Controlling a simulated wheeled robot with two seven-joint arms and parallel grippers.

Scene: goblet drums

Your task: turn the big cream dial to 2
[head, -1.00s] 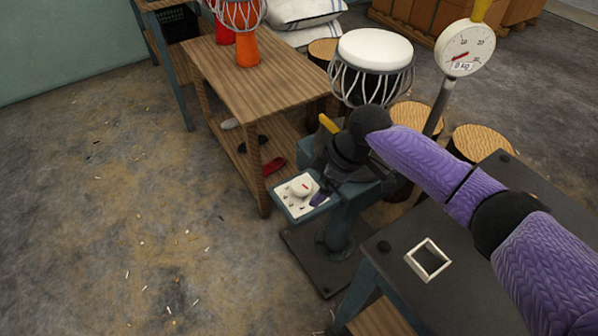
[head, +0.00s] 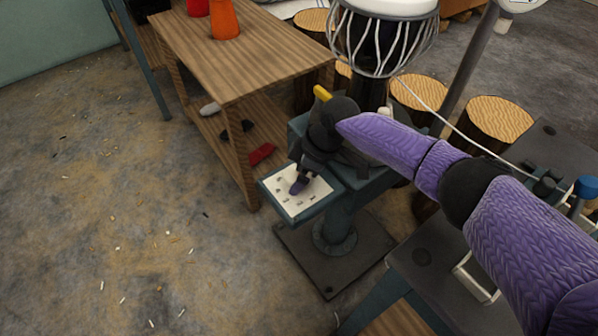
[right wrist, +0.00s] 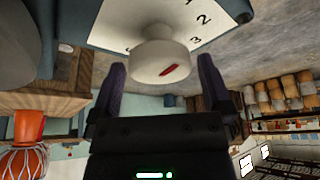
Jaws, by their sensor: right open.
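The big cream dial (right wrist: 152,53) shows in the right wrist view as a round knob with a short slanted red mark on its face. I cannot tell exactly which number the mark points to. My right gripper (right wrist: 161,66) is open, with one purple finger on each side of the knob and gaps between. In the head view the right gripper (head: 299,186) is over the white plate (head: 309,202) and hides the dial. My left gripper is not in view.
The plate is on a blue-grey stand (head: 341,212) with a dark base. A wooden table (head: 235,55) with a lower shelf stands to its left. A white-topped drum (head: 382,40) and wooden stumps (head: 497,122) are behind. The floor at left is open.

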